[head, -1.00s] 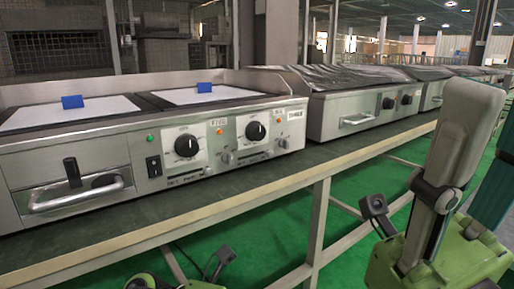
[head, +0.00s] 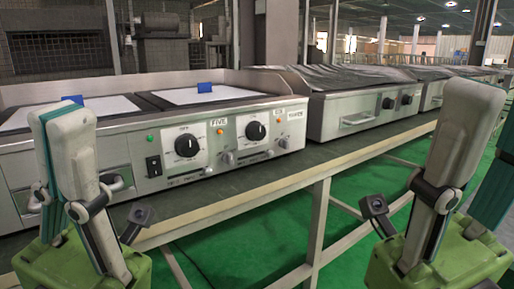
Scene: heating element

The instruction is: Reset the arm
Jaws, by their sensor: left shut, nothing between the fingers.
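My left gripper (head: 56,118) stands upright at the left of the head view, shut and empty, with grey and teal fingers on a green body. It is in front of the near griddle (head: 290,110) and hides part of its left front and drawer handle. My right gripper (head: 480,112) stands upright at the right, its fingers tilted right. Its far teal finger is cut by the picture edge, so I cannot tell its opening. I see no object in it.
The griddle has two black knobs (head: 188,146), a black switch (head: 154,167) and blue tabs (head: 205,88) on its top. More appliances (head: 360,105) line the long bench (head: 265,195) to the right. Green floor (head: 250,232) shows below.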

